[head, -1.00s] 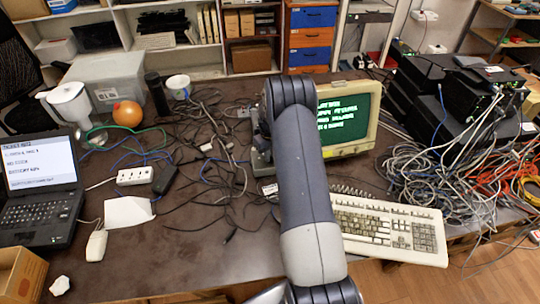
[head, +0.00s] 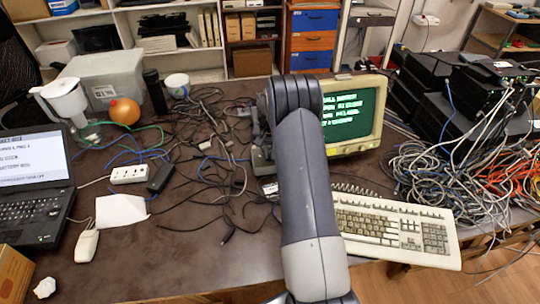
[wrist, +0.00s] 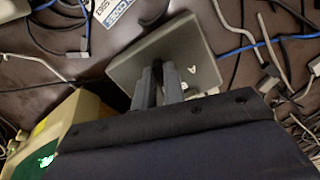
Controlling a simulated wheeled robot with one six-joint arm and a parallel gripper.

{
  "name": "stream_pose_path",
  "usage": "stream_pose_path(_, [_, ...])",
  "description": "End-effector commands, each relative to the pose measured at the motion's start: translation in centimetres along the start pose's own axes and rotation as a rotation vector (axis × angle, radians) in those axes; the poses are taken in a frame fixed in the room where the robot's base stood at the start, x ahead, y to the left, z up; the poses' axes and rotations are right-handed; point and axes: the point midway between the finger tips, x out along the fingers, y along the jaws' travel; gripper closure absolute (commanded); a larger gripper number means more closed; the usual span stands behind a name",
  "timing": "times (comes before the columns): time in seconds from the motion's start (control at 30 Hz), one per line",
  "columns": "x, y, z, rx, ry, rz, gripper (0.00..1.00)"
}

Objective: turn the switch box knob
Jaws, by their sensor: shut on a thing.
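The switch box (wrist: 195,48) is a grey box with a flat face, seen tilted in the upper middle of the wrist view. A pale mark shows on its face right of my fingers. In the head view a grey part of it (head: 262,160) shows beside the monitor, mostly hidden behind my arm. My gripper (wrist: 158,70) has its two fingers close together at the box's face, shut on the knob. The knob itself is hidden between the fingers, so its angle cannot be told. The head view does not show my fingers.
The monitor (head: 350,112) stands close to the right of the box, with the keyboard (head: 385,226) in front. Loose dark cables (head: 205,180) cover the table left of the box. A laptop (head: 30,185) is far left, and stacked network units with tangled cables (head: 445,165) are at right.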

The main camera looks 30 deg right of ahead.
Motion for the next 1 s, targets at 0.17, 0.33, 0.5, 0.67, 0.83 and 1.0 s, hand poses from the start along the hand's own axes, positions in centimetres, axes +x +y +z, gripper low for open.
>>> stream_pose_path(0.17, [0.03,-0.06,0.01,0.044,0.000,0.000,1.00])
stream_pose_path(0.33, [-0.02,-0.07,0.01,0.059,-0.001,0.000,1.00])
stream_pose_path(0.5, [-0.04,-0.07,0.01,0.059,-0.001,0.000,1.00])
stream_pose_path(0.67, [-0.04,-0.07,0.01,0.059,-0.001,0.000,0.88])
stream_pose_path(0.83, [-0.04,-0.06,0.00,0.058,0.000,0.000,0.74])
stream_pose_path(1.0, [-0.02,-0.06,0.00,0.058,0.000,0.000,0.67])
